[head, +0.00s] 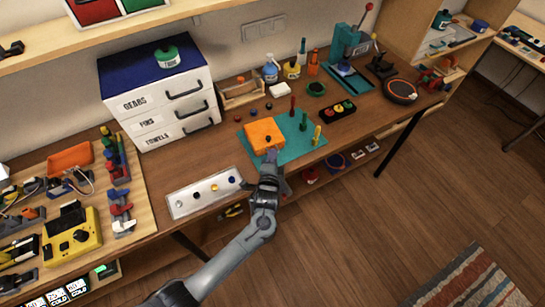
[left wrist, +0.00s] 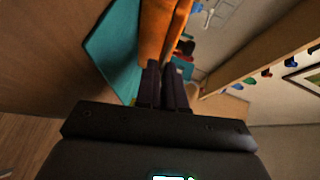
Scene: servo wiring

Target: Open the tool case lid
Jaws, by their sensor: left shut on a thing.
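The orange case (head: 264,133), the only thing here that looks like the tool case, sits on a teal mat (head: 307,151) near the table's front edge. A small dark knob-like part shows on its top face. My left gripper (head: 270,154) is at the case's front edge. In the left wrist view, its two dark fingers (left wrist: 166,72) are close together against the orange case (left wrist: 158,25), shut on its edge. The fingers hide the gripped part, and I cannot tell how far the lid is raised. My right gripper is not in view.
A white drawer unit (head: 160,95) stands behind left. A black block with coloured buttons (head: 338,110) lies right of the mat.

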